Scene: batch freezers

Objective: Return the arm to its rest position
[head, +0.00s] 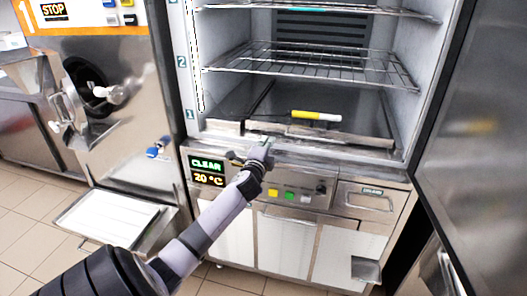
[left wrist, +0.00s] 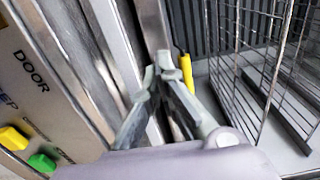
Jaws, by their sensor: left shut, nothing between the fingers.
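My left arm reaches in from the bottom left of the head view. Its gripper (head: 264,148) is in front of the freezer's lower front edge, just above the control panel (head: 262,187). In the left wrist view the fingers (left wrist: 164,66) come together at their tips, with nothing held between them. My right gripper is not in view.
The freezer cabinet (head: 196,95) stands open, its door (head: 474,130) swung to the right. A yellow and white stick-like object (head: 316,116) lies on its floor, below wire shelves (head: 310,62). A batch machine (head: 105,100) with a low tray (head: 72,213) stands at left.

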